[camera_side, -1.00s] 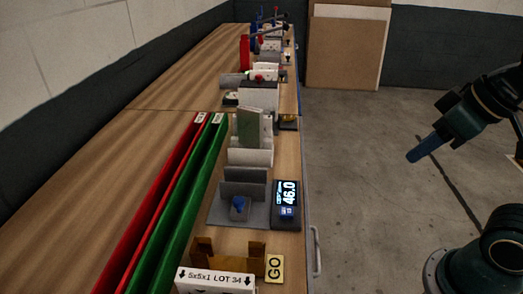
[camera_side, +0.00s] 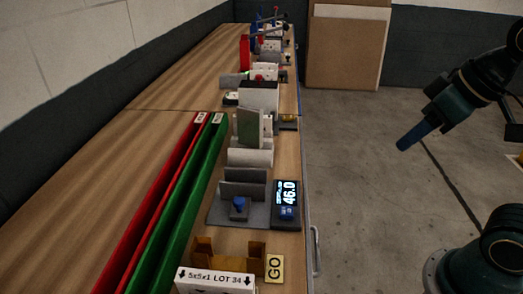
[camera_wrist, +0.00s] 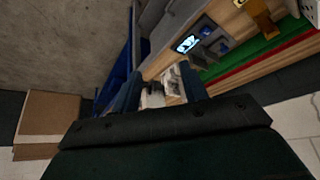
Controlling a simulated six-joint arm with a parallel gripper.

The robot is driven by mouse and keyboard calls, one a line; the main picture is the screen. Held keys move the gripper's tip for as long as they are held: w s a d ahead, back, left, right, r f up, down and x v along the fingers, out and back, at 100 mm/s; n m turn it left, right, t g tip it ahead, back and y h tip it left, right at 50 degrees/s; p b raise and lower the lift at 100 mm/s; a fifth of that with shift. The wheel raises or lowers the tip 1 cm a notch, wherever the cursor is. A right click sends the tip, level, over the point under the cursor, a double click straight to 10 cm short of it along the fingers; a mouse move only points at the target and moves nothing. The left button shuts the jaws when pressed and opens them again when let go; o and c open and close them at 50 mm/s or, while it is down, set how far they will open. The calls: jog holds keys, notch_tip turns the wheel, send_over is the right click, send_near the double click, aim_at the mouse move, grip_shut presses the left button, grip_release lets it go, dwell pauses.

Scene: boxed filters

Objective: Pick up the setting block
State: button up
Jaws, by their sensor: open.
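No part is marked as the setting block, and I cannot tell which one it is. A small yellow block marked GO (camera_side: 274,268) stands at the bench's near right edge, beside a brown holder (camera_side: 228,256). A grey fixture with a blue knob (camera_side: 239,204) stands farther back, next to a display reading 46.0 (camera_side: 287,200). My gripper (camera_side: 408,138) is off the bench to the right, above the floor, its blue fingers pointing down and left. In the wrist view my gripper (camera_wrist: 160,88) has its fingers apart, with nothing held between them.
A white box marked 5x5x1 LOT 34 (camera_side: 215,281) stands at the near end. A red rail (camera_side: 150,205) and a green rail (camera_side: 180,205) run along the bench. More fixtures line the far bench. The left part of the bench top (camera_side: 80,205) is clear.

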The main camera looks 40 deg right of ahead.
jog(key=w+a+r, duration=0.1)
jog(key=w+r, duration=0.3)
jog(key=w, duration=0.4)
jog(key=n+g+y, duration=0.2)
jog(key=n, duration=0.2)
send_over(251, 109)
jog(key=s+d, duration=0.2)
jog(key=s, duration=0.2)
notch_tip(251, 109, down, 2)
jog(key=f, duration=0.1)
jog(key=shift+w+a+r, duration=0.1)
jog(key=shift+w+r, duration=0.05)
jog(key=shift+r, duration=0.1)
jog(key=shift+f, duration=0.1)
jog(key=shift+w+x, duration=0.2)
jog(key=shift+x, duration=4)
jog(key=shift+x, duration=2.5)
jog(key=shift+w, duration=0.15)
